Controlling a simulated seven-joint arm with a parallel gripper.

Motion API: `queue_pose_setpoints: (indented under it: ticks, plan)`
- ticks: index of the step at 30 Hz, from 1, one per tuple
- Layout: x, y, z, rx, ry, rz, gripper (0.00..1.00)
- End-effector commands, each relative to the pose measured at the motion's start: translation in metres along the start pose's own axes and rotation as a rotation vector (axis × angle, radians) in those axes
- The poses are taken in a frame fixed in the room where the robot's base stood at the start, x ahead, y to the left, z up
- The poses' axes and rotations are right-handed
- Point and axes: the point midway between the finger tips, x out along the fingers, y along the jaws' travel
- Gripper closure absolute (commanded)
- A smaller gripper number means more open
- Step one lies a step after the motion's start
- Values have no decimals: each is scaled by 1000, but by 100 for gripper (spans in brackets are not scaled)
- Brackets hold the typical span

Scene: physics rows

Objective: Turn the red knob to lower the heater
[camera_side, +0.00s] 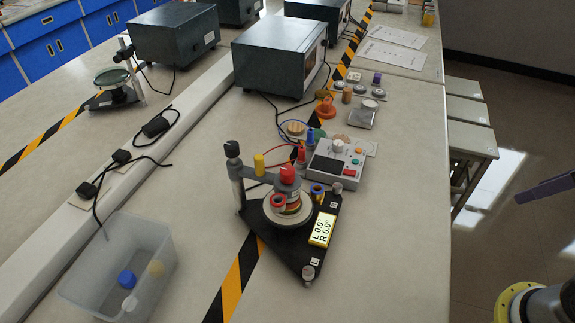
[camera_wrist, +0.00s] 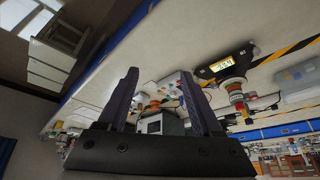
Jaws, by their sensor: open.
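The red knob (camera_side: 287,173) tops a short post on the apparatus with a black triangular base (camera_side: 280,249). Under the knob are a coil-like part and a round pale disc (camera_side: 268,213). A lit yellow display (camera_side: 322,229) reads L 0.0° and R 0.0°. In the wrist view the apparatus appears inverted and small, its black base (camera_wrist: 205,74) right of the fingers; the knob is too small to single out there. My gripper (camera_wrist: 158,72) is open, with nothing between its fingers, and well away from the knob.
A grey control box (camera_side: 336,161) with cables stands just behind the apparatus. A clear plastic bin (camera_side: 119,250) holds small bottles at the lower left. Large dark boxes (camera_side: 278,58) stand farther back. The bench's right front is bare.

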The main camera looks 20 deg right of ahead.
Motion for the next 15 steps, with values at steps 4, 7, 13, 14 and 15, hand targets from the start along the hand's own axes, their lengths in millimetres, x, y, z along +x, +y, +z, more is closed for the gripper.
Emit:
queue_pose_setpoints:
  ticks: [4, 7, 13, 14, 15]
  plan:
    - [-37, -3, -34, 68, 13, -3, 33]
    - [-60, -9, -65, 97, -8, -11, 33]
    - [-90, -34, -137, 116, -77, -31, 33]
    - [-92, -40, -149, 115, -89, -34, 33]
    - [-94, -47, -163, 114, -105, -37, 33]
